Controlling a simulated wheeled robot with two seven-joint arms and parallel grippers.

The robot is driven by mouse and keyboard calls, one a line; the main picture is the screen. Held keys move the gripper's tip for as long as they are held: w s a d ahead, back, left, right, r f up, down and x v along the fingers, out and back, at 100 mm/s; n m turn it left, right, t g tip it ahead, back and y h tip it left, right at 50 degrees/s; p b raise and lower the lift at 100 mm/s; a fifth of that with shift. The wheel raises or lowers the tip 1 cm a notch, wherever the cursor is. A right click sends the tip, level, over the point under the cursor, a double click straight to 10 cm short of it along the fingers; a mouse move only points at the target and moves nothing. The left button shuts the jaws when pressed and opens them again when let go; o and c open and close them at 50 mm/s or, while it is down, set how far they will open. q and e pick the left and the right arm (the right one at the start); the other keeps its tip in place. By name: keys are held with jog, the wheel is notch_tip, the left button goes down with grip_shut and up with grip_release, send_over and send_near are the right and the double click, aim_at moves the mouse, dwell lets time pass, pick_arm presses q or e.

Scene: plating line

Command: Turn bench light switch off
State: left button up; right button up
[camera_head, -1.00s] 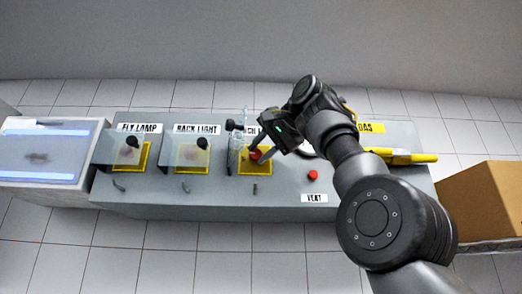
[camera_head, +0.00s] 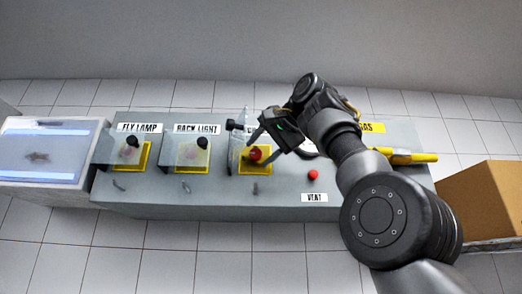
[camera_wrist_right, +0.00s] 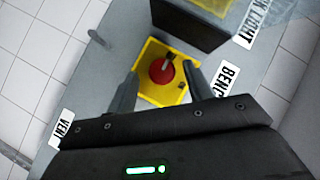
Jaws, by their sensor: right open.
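The bench light switch is a round red knob (camera_head: 256,153) on a yellow plate (camera_head: 255,170), third from the left on the grey console. Its label is mostly hidden behind my right gripper (camera_head: 259,143). That gripper is open, its two fingers spread beside the knob. In the right wrist view the red knob (camera_wrist_right: 161,70), with a dark mark on its upper edge, lies between the open fingertips (camera_wrist_right: 162,73). Contact with the knob cannot be told. A clear cover (camera_head: 237,150) stands at the plate's left side. My left gripper is not in view.
Fly lamp (camera_head: 139,128) and back light (camera_head: 197,129) switches, under clear covers, are to the left. A red vent button (camera_head: 313,174) and a yellow gas handle (camera_head: 410,157) are to the right. A cardboard box (camera_head: 485,198) stands at the far right.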

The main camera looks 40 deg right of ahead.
jog(key=v, duration=1)
jog(key=shift+s, duration=0.2)
jog(key=shift+s+r, duration=0.1)
